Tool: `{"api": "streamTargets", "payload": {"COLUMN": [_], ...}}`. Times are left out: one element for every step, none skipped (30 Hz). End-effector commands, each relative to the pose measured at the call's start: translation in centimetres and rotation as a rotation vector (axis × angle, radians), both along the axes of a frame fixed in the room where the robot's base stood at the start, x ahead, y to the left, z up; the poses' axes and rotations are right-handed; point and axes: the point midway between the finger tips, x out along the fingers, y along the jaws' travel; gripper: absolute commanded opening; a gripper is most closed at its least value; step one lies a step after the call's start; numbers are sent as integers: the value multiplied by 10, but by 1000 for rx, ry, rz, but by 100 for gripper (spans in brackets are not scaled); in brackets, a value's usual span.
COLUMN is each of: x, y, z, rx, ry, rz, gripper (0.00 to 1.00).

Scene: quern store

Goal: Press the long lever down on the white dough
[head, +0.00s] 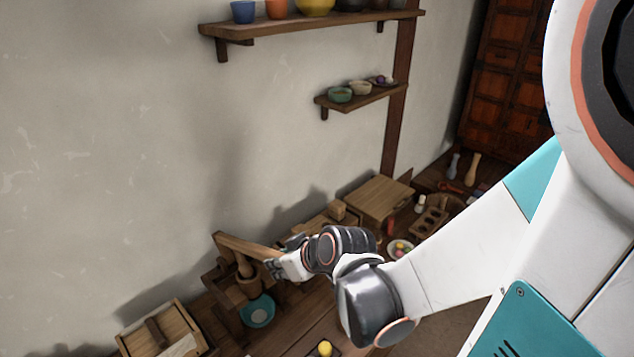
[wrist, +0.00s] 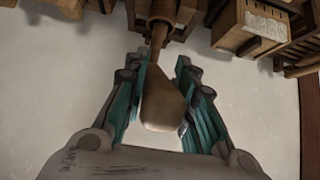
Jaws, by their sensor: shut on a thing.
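The long wooden lever (head: 243,246) slopes down to the right from the top of a wooden press frame (head: 222,297). A wooden plunger (head: 244,267) hangs under it, above a round wooden cup (head: 249,287). My gripper (head: 274,267) is shut on the lever's right end. In the wrist view, the lever's thick, rounded end (wrist: 162,101) lies between the teal fingers of my gripper (wrist: 161,60). I cannot make out the white dough; the cup's inside is hidden. A teal bowl (head: 258,311) stands below the cup.
A wooden tray (head: 140,338) with something white in it lies at the lower left. A wooden box (head: 377,198), a small dish (head: 400,249) and other wares stand right of my gripper. Shelves with bowls (head: 340,95) hang on the wall above. The wall behind the lever is bare.

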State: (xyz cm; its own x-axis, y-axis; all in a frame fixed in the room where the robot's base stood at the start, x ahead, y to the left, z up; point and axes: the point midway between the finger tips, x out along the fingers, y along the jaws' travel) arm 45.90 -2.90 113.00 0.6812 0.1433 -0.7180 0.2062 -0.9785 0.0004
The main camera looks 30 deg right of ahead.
Motion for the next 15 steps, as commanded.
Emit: {"api": "streamTargets", "payload": {"x": [-3, -3, -3, -3, -3, -3, -4, -4, -4, -4, -4, -4, -4, -4, -4], "y": [1, 1, 1, 1, 1, 1, 1, 1, 1, 1, 1, 1, 1, 1, 1], "z": [0, 0, 0, 0, 0, 0, 0, 0, 0, 0, 0, 0, 0, 0, 0], "rx": [-1, -1, -1, 0, -1, 0, 0, 0, 0, 0, 0, 0, 0, 0, 0], "ry": [0, 0, 1, 1, 1, 1, 1, 1, 1, 1, 1, 1, 1, 1, 1], "rz": [1, 1, 1, 0, 1, 0, 0, 0, 0, 0, 0, 0, 0, 0, 0], "gripper": [0, 0, 0, 29, 36, 45, 45, 45, 45, 45, 45, 45, 45, 45, 45]}}
